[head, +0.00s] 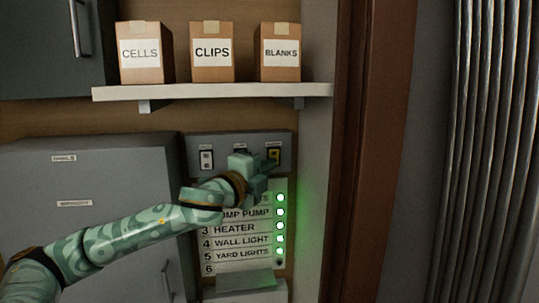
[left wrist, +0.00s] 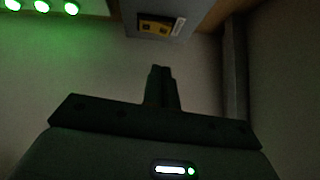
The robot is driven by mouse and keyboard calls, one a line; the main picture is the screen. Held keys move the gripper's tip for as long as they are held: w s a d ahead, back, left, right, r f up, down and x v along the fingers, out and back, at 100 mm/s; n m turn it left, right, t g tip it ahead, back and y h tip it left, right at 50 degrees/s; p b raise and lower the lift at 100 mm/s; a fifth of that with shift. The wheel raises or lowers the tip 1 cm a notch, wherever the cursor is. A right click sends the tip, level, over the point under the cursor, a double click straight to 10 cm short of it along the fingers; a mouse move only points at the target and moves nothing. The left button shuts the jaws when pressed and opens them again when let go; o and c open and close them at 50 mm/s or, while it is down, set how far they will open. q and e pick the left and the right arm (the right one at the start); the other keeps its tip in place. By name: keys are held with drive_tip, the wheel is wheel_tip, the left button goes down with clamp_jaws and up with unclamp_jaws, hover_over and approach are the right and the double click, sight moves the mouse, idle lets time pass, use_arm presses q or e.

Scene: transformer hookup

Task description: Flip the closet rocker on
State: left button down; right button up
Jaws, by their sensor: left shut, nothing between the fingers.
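A grey switch panel (head: 225,142) on the back wall carries three rockers in a row, with small labels I cannot read, so I cannot tell which is the closet one. The left rocker (head: 206,160) is pale, the middle rocker (head: 240,148) is partly hidden by my gripper, and the right rocker (head: 274,154) has a yellow face. My left gripper (head: 271,164) is shut and empty, its tip by the right rocker. In the left wrist view the yellow rocker (left wrist: 155,27) lies beyond the shut fingertips (left wrist: 161,70); I cannot tell whether they touch. My right gripper is out of view.
Below the panel is a numbered list board (head: 235,243) with several lit green lamps (head: 280,225). A shelf (head: 215,92) with three boxes hangs above. A grey cabinet (head: 100,180) stands left, a brown post (head: 375,150) and hanging cables (head: 490,150) right.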

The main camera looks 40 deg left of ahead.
sight(279, 152)
use_arm(q)
drive_tip(key=shift+w+a+r+p, duration=0.2)
drive_tip(key=shift+w+a+p, duration=0.25)
drive_tip(key=shift+w+a, duration=0.5)
drive_tip(key=shift+w+a+r+p, duration=0.15)
drive_tip(key=shift+w+a+p, duration=0.4)
drive_tip(key=shift+w, duration=0.65)
drive_tip(key=shift+a, duration=0.1)
